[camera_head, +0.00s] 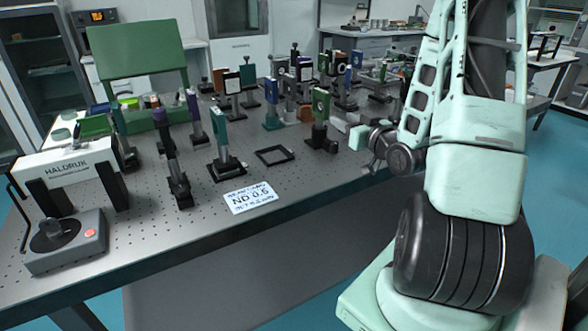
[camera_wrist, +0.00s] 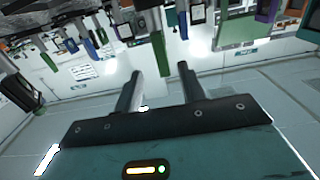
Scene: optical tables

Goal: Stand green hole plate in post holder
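A green plate with a hole (camera_head: 320,103) stands upright near the table's middle, in a dark post holder (camera_head: 319,138).
Several mounted optics crowd the back.

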